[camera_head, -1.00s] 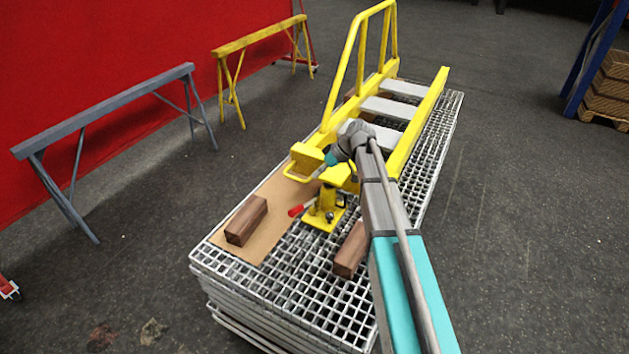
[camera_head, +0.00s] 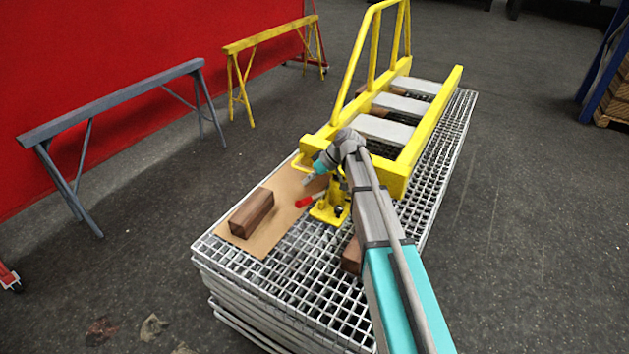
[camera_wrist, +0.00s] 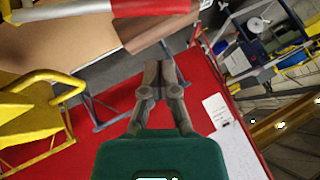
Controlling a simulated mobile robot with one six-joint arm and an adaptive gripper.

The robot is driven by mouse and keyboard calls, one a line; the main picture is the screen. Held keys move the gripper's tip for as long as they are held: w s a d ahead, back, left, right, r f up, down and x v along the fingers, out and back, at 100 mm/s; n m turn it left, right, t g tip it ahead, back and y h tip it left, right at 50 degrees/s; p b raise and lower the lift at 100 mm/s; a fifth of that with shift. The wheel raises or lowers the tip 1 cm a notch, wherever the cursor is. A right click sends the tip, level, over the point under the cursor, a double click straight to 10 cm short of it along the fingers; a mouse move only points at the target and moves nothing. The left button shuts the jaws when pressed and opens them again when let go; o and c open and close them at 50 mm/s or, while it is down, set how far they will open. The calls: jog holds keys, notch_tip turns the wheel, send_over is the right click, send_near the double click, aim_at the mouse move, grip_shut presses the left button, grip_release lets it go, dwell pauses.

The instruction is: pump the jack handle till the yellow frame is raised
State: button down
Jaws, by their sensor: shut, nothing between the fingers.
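The yellow jack (camera_head: 328,211) stands on the grating stack under the near end of the yellow frame (camera_head: 398,170). Its handle (camera_head: 308,200) has a red grip and points left, low over the cardboard. The handle also crosses the top of the wrist view (camera_wrist: 150,8) in red and silver. My gripper (camera_head: 307,181) is just above and beside the red grip, apart from it. In the wrist view my gripper (camera_wrist: 160,68) has its fingers together with nothing between them. My arm hides part of the jack and frame end.
A brown wood block (camera_head: 251,213) lies on the cardboard sheet (camera_head: 284,210). Another block (camera_head: 352,256) is partly behind my arm. The grating stack (camera_head: 285,285) has open floor around it. Grey (camera_head: 110,100) and yellow (camera_head: 270,38) trestles stand by the red wall (camera_head: 120,50).

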aim_at(307, 199)
jog(key=shift+s+a+f+b, duration=0.1)
jog(key=shift+s+f+b, duration=0.2)
jog(key=shift+f+b, duration=0.25)
jog(key=shift+s+f+b, duration=0.3)
jog(key=shift+f+b, duration=0.15)
jog(key=shift+f, duration=0.2)
jog(key=shift+s+a+f+b, duration=0.1)
jog(key=shift+s+f+b, duration=0.2)
jog(key=shift+f+b, duration=0.25)
jog(key=shift+d, duration=0.2)
jog(key=shift+a, duration=0.1)
jog(key=shift+s+f, duration=0.1)
jog(key=shift+f, duration=0.1)
